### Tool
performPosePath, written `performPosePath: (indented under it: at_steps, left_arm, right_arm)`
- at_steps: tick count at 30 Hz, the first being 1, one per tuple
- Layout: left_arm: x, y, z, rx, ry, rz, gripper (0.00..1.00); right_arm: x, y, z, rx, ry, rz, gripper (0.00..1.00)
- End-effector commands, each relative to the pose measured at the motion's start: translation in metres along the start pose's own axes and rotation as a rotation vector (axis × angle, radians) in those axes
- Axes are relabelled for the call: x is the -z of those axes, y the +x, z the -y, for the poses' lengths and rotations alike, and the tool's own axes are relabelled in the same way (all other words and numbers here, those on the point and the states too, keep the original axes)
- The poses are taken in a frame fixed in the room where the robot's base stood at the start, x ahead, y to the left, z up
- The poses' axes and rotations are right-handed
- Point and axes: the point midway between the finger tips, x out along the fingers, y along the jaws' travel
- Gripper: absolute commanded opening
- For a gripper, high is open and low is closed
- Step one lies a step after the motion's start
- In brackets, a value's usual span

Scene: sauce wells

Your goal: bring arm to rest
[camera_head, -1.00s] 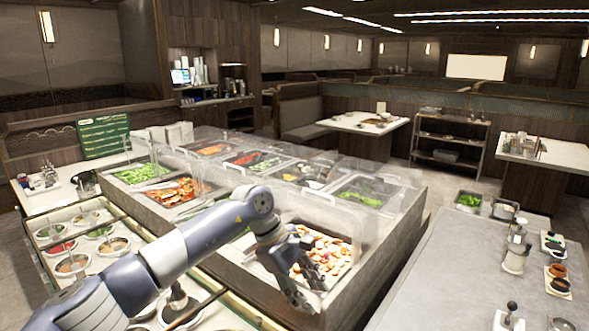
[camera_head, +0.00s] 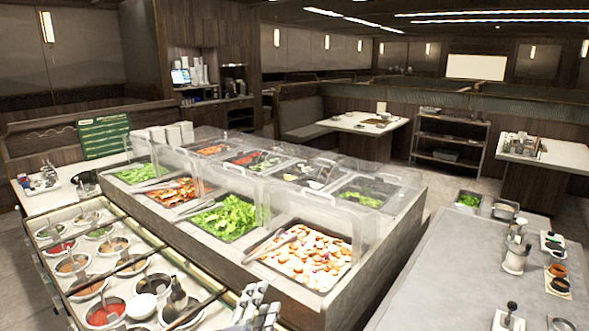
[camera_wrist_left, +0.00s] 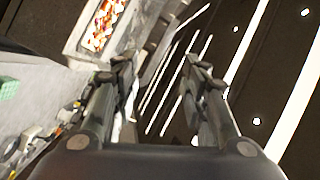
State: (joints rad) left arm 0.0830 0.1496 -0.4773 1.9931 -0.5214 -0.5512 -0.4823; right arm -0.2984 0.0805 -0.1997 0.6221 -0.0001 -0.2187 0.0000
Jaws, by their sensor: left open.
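My left gripper (camera_head: 257,302) shows at the bottom edge of the head view, with only its grey finger part in the frame. It is low in the picture, near the front edge of the sauce counter and below the pan of chopped white and orange food (camera_head: 310,258). In the left wrist view my left gripper (camera_wrist_left: 163,72) has its two fingers well apart, with nothing between them. My right gripper is in neither view.
The sauce wells (camera_head: 108,312) with ladles lie at the left. The salad bar's clear guards (camera_head: 300,205) stand behind my gripper. A grey counter (camera_head: 440,275) with condiment holders is at the right. Floor shows between the counters.

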Motion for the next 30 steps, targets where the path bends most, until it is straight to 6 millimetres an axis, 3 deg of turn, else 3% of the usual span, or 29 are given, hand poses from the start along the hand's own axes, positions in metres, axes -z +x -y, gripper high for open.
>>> performPosePath:
  at_steps: [1, 3, 7, 12, 18, 24, 30]
  left_arm:
    - [-0.029, -0.02, -0.019, -0.068, -0.113, 0.099, 0.4]
    - [-0.066, -0.051, -0.044, -0.158, -0.265, 0.241, 0.4]
    - [-0.116, -0.12, -0.09, -0.312, -0.512, 0.497, 0.4]
    - [-0.146, -0.202, -0.128, -0.454, -0.721, 0.75, 0.4]
    - [-0.156, -0.277, -0.152, -0.566, -0.865, 0.965, 0.4]
    - [-0.155, -0.341, -0.163, -0.652, -0.961, 1.145, 0.4]
    - [-0.185, -0.327, -0.224, -0.664, -0.954, 1.155, 0.4]
  right_arm:
    - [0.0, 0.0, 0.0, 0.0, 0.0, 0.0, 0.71]
    - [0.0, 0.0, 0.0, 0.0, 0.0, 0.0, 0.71]
    - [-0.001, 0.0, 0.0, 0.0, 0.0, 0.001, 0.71]
    - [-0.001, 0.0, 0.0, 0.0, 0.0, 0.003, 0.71]
    - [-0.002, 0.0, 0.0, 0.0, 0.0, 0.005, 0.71]
    - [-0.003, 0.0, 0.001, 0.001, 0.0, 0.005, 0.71]
    - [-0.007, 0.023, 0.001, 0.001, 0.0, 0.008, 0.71]
